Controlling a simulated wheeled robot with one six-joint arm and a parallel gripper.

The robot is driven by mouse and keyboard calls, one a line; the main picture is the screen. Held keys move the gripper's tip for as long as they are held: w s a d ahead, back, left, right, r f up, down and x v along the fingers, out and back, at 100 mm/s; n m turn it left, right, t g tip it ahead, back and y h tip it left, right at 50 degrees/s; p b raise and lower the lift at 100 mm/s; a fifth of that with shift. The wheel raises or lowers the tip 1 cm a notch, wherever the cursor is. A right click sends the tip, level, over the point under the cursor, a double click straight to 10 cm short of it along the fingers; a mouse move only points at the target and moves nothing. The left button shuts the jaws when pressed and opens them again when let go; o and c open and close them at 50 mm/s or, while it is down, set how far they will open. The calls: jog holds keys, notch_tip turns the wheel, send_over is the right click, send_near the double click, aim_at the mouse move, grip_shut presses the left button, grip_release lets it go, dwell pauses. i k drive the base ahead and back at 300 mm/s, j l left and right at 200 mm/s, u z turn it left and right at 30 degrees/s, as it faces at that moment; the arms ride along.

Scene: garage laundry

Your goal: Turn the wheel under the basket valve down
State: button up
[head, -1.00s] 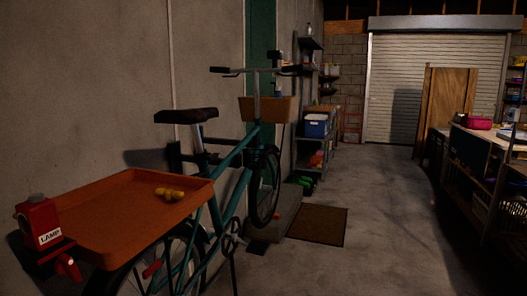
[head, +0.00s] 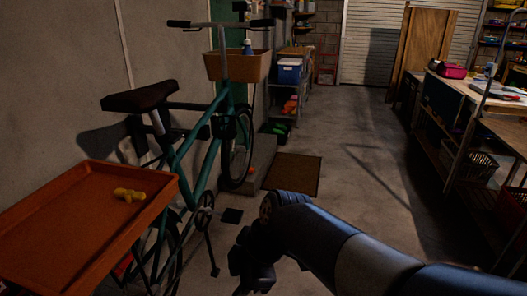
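The teal bicycle (head: 187,160) stands along the left wall, with a brown basket (head: 237,68) at its front under the handlebar. The front wheel (head: 236,184) is below the basket, seen narrow and partly behind the frame. Its valve is too small and dark to make out. My gripper (head: 252,272) is low in the middle of the head view, dark, in front of and below the front wheel and apart from it. Its fingers are too dark to tell open from shut.
An orange tray (head: 70,230) with a yellow object (head: 129,195) on it is at the bike's rear. A brown mat (head: 292,174) lies beyond the front wheel. A workbench (head: 480,110) lines the right side. The floor between is clear.

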aim_at(231, 183)
jog(key=i+l+z, duration=0.1)
jog(key=i+z, duration=0.55)
jog(key=i, duration=1.55)
jog(key=i+u, duration=0.2)
jog(key=i, duration=0.35)
jog(key=i+l+u, duration=0.2)
jog(key=i, duration=0.35)
jog(key=i+l+u, duration=0.15)
jog(key=i+l, duration=0.15)
jog(key=i, duration=0.25)
jog(key=i+j+u, duration=0.15)
jog(key=i+u, duration=0.25)
jog(key=i+j+u, duration=0.1)
jog(key=u, duration=0.35)
jog(key=i+l+u, duration=0.1)
jog(key=i+u, duration=0.3)
jog(key=i+l+u, duration=0.15)
jog(key=i+u, duration=0.25)
jog(key=i+l+u, duration=0.15)
jog(key=u, duration=0.3)
jog(key=l, duration=0.1)
